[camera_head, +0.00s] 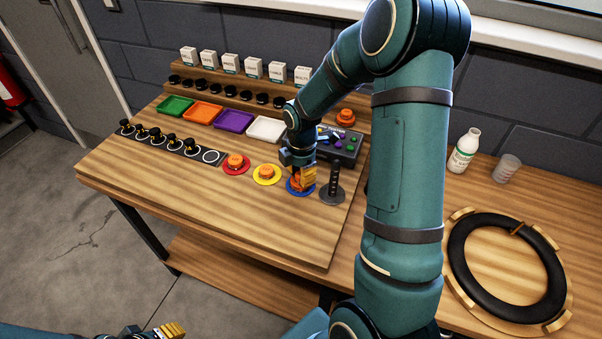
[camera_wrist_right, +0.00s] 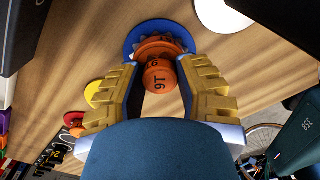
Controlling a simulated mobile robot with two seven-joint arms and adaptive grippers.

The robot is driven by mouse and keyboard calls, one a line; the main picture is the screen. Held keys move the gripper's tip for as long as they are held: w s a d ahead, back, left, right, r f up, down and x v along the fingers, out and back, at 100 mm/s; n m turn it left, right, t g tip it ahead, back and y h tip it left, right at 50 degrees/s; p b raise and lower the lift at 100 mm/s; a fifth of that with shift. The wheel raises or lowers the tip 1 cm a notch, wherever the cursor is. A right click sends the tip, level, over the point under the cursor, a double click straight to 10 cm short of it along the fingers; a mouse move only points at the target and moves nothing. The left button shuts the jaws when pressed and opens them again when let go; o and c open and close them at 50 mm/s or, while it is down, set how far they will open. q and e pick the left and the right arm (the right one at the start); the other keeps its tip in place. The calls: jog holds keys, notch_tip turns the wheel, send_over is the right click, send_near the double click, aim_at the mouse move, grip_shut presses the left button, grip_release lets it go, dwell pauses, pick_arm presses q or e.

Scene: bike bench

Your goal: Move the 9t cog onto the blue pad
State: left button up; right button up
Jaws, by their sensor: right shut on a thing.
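The 9t cog is orange with a "9T" knob (camera_wrist_right: 160,76) and a toothed rim; in the right wrist view it is between the fingers of my right gripper (camera_wrist_right: 159,66). My right gripper (camera_head: 303,178) is shut on it. The blue pad (camera_wrist_right: 132,42) is a round disc directly under the cog; its rim (camera_head: 291,190) also shows in the head view. I cannot tell whether the cog touches the pad. My left gripper (camera_head: 165,331) is at the bottom edge of the head view, away from the bench, its jaw opening unclear.
A yellow pad (camera_head: 256,179) and a red pad (camera_head: 226,168), each with an orange cog, lie to the left. A grey stand with a black post (camera_head: 334,181) is close on the right. Coloured trays (camera_head: 234,121) and a control box (camera_head: 345,150) are behind. The front bench is clear.

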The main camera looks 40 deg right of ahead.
jog(key=o, duration=0.9)
jog(key=shift+f, duration=0.15)
jog(key=shift+r, duration=0.5)
notch_tip(320, 180, up, 11)
jog(key=shift+d+r+p, duration=0.1)
jog(key=shift+r+p, duration=0.1)
jog(key=shift+p, duration=0.85)
